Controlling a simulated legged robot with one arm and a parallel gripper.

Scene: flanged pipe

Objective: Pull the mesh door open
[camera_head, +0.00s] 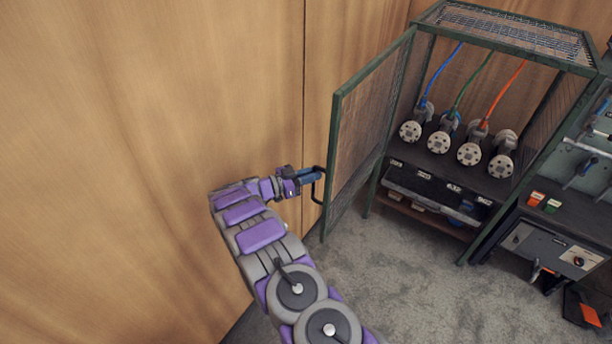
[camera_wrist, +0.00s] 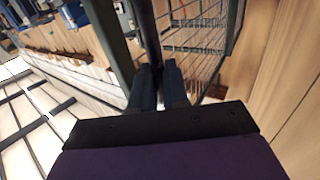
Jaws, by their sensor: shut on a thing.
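The mesh door (camera_head: 366,127) has a green frame and stands swung well open on the left side of the green cage (camera_head: 512,34). Its black handle (camera_head: 317,185) is on the door's outer face, near its free edge. My gripper (camera_head: 314,176) is at the handle, with its fingers closed around the bar. In the wrist view, the fingers of my gripper (camera_wrist: 158,88) are shut on the dark handle bar (camera_wrist: 148,35), and the door's wire mesh (camera_wrist: 200,38) shows behind it. The fingers hide part of the bar.
Inside the cage stand several flanged pipe ends (camera_head: 438,142) with blue, green and red hoses. A wooden wall (camera_head: 150,90) is close on the left. A bench with tools (camera_head: 560,240) stands at the right. Grey carpet (camera_head: 390,270) in front of the cage is clear.

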